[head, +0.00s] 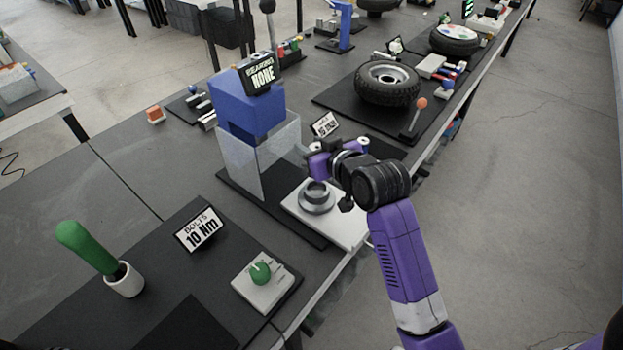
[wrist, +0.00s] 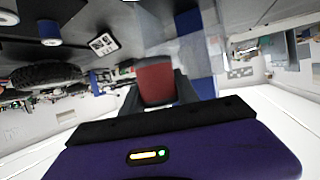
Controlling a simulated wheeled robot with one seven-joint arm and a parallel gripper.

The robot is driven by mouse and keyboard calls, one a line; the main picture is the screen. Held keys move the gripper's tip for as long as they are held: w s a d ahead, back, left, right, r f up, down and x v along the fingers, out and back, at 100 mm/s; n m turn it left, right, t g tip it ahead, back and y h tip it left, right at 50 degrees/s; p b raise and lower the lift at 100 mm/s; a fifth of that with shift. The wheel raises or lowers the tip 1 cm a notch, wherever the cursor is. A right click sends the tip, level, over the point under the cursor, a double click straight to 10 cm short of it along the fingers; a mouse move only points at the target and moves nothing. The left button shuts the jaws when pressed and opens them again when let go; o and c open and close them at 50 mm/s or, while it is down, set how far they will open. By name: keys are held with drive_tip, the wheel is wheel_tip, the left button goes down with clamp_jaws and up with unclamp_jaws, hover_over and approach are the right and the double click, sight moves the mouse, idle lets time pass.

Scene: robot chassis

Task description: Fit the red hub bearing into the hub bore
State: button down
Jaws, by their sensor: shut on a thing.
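My gripper (head: 314,158) is at the end of my purple arm, close above and beside the grey hub (head: 317,205). The hub is a round grey ring with a dark bore, on a white plate (head: 345,229). In the wrist view the red hub bearing (wrist: 155,81) sits between the two dark fingers of my gripper (wrist: 157,98), which is shut on it. The bearing is hidden in the head view. The hub bore does not clearly show in the wrist view.
A tyre (head: 387,82) lies on a dark mat behind. A green knob box (head: 262,277) and a bolts sign (head: 202,229) are in front.

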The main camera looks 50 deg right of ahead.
sight(311, 181)
wheel_tip(311, 181, down, 10)
drive_tip(key=shift+f, duration=0.2)
idle(0.4)
drive_tip(key=shift+f+b, duration=0.2)
drive_tip(key=shift+b, duration=0.15)
drive_tip(key=c, duration=0.9)
unclamp_jaws()
drive_tip(key=shift+f, duration=0.1)
drive_tip(key=shift+r, duration=0.3)
drive_tip(key=s+a+r+n+y, duration=0.1)
drive_tip(key=s+a+r, duration=0.1)
drive_tip(key=s+a, duration=0.5)
drive_tip(key=s+a+r+n+t+y, duration=0.1)
drive_tip(key=s+a+r+y, duration=0.1)
drive_tip(key=s+a, duration=0.6)
drive_tip(key=s+a+r+n+t+y, duration=0.1)
drive_tip(key=s+a, duration=0.7)
drive_tip(key=s, duration=0.9)
drive_tip(key=shift+s+a+r+n+y, duration=0.2)
drive_tip(key=shift+r+n, duration=0.1)
drive_tip(key=shift+r, duration=0.25)
drive_tip(key=shift+s+a+r+n+y, duration=0.1)
drive_tip(key=shift+s+r+n+y, duration=0.15)
drive_tip(key=shift+r, duration=0.3)
